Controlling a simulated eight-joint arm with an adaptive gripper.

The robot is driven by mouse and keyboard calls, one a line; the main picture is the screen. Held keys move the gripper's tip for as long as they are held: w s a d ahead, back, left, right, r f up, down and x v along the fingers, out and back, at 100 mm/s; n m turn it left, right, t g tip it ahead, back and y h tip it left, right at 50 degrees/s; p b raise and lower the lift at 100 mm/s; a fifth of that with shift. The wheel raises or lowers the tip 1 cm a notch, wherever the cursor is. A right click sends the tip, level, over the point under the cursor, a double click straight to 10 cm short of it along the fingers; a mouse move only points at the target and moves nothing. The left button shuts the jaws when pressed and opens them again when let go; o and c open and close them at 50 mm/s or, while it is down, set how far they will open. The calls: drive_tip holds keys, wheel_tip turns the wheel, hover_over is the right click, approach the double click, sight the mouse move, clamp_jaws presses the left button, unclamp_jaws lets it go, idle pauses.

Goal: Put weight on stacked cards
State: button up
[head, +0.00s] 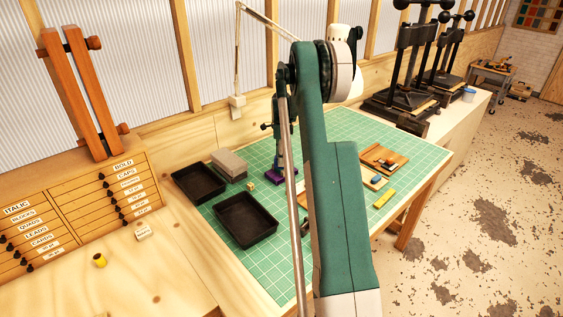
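A grey block (229,163) sits on the green cutting mat at the back left, beside a black tray. It may be the stacked cards or a pile of slabs; I cannot tell which. I cannot pick out the weight for certain. My green arm stands across the middle of the view and hides part of the mat behind it. A small dark shape (305,229) at the arm's left edge is too hidden to identify.
Two black trays (246,220) (199,183) lie on the mat's left side. A small wooden cube (250,186) and a purple-based device (281,175) stand near. A wooden board (384,158) and yellow block (384,198) lie right. The mat's front left (272,272) is clear.

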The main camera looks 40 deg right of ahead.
wheel_tip(320, 180, up, 10)
drive_tip(key=shift+b, duration=0.35)
drive_tip(key=shift+a, duration=0.1)
idle(0.6)
drive_tip(key=s+a+r+n+t, duration=0.1)
drive_tip(key=s+a+r+n, duration=0.4)
drive_tip(key=a, duration=0.6)
drive_tip(key=s+a+r+n+t+h, duration=0.1)
drive_tip(key=s+a+r+n, duration=0.25)
drive_tip(key=a+r, duration=0.55)
drive_tip(key=s+a+r+n+t, duration=0.1)
drive_tip(key=s+a+r+n, duration=0.35)
drive_tip(key=a, duration=0.75)
drive_tip(key=s+a+n+t, duration=0.2)
drive_tip(key=s+a+n, duration=0.4)
drive_tip(key=s+a, duration=0.7)
drive_tip(key=s+a+f+n+t, duration=0.1)
drive_tip(key=s+a+f+n, duration=0.2)
drive_tip(key=s, duration=0.4)
drive_tip(key=s+a+f+n+t+y, duration=0.1)
drive_tip(key=s+a+f+n, duration=0.2)
drive_tip(key=s+a+n, duration=0.2)
drive_tip(key=s+a, duration=0.1)
drive_tip(key=s, duration=0.2)
drive_tip(key=shift+a+f, duration=0.15)
